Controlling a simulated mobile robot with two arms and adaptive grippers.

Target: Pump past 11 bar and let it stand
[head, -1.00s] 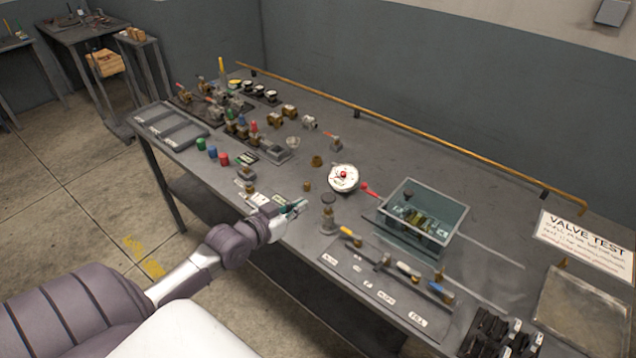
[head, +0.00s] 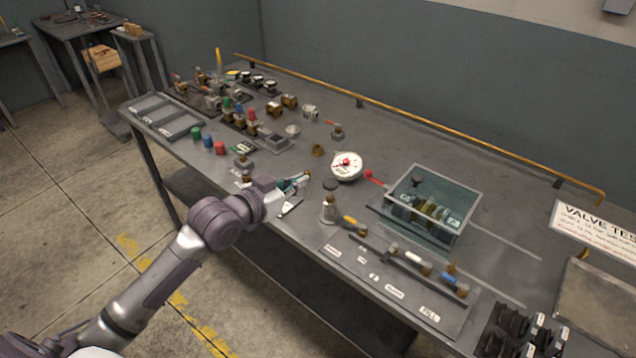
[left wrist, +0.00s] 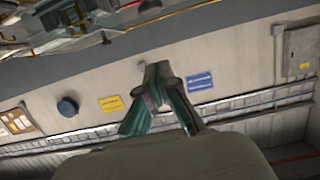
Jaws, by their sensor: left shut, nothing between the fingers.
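The pressure gauge (head: 347,166) has a white round dial with a red centre and sits mid-bench in the head view; its reading is too small to tell. A lever with a red knob (head: 374,178) stands just right of it. A glass-walled tank (head: 462,226) holding dark fittings stands further right. My left gripper (head: 304,180) is shut and empty, over the bench's front part, left of and nearer than the gauge, apart from it. In the left wrist view its fingers (left wrist: 158,84) meet against a wall background. My right gripper does not show.
A row of labelled valves (head: 395,255) lies along the front edge. Red, green and blue caps (head: 208,140) and several fittings crowd the left. A brass rail (head: 420,124) runs along the back. A "VALVE TEST" sign (head: 598,230) stands at right.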

